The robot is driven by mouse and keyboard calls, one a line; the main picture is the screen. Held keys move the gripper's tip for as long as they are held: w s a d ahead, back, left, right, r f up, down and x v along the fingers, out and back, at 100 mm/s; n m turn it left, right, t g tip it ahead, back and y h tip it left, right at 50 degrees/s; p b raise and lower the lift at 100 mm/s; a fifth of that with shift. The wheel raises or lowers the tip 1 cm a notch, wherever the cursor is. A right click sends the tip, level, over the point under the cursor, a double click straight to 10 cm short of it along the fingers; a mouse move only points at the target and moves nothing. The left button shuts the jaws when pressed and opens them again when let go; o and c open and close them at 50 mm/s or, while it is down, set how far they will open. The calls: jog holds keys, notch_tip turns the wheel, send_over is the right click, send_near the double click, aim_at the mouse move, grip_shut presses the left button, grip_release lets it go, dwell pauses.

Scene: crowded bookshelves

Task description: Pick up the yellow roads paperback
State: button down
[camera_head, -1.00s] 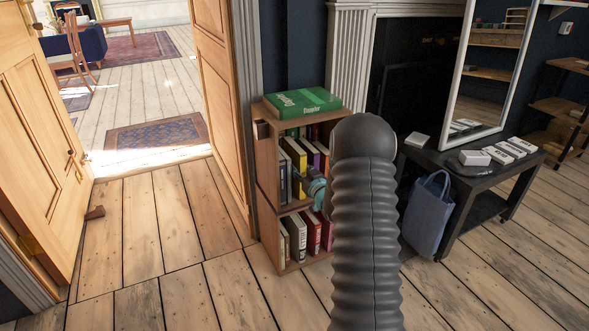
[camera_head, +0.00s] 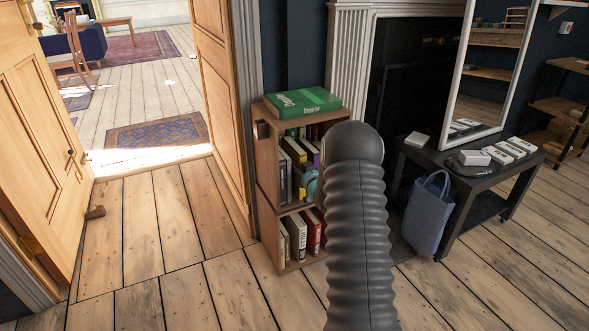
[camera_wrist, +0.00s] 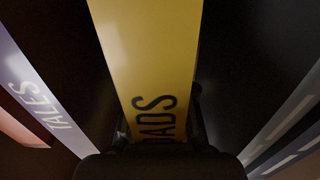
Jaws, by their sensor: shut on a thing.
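The yellow roads paperback (camera_wrist: 150,55) stands spine-out in the wrist view, with dark letters ending in "OADS" on its spine. It also shows in the head view (camera_head: 295,150) on the upper shelf of the small bookcase. My gripper (camera_wrist: 160,130) is shut on the lower part of its spine, with one dark finger at each side. The fingers partly cover the first letter. In the head view my arm hides the fingertips and part of the shelf.
A pale "TALES" book (camera_wrist: 45,100) stands left of the paperback, with a dark gap between. Another pale-striped book (camera_wrist: 285,125) is at right. A black table (camera_head: 455,185) with a blue bag stands right.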

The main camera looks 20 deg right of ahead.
aim_at(296, 146)
jog(key=shift+r, duration=0.15)
jog(key=shift+s+r, duration=0.15)
jog(key=shift+r, duration=0.3)
jog(key=r, duration=0.6)
jog(key=shift+s, duration=0.4)
jog(key=s, duration=1.8)
jog(key=shift+s+d+b, duration=0.3)
jog(key=shift+s+d, duration=0.05)
jog(key=shift+s, duration=0.05)
jog(key=shift+f, duration=0.1)
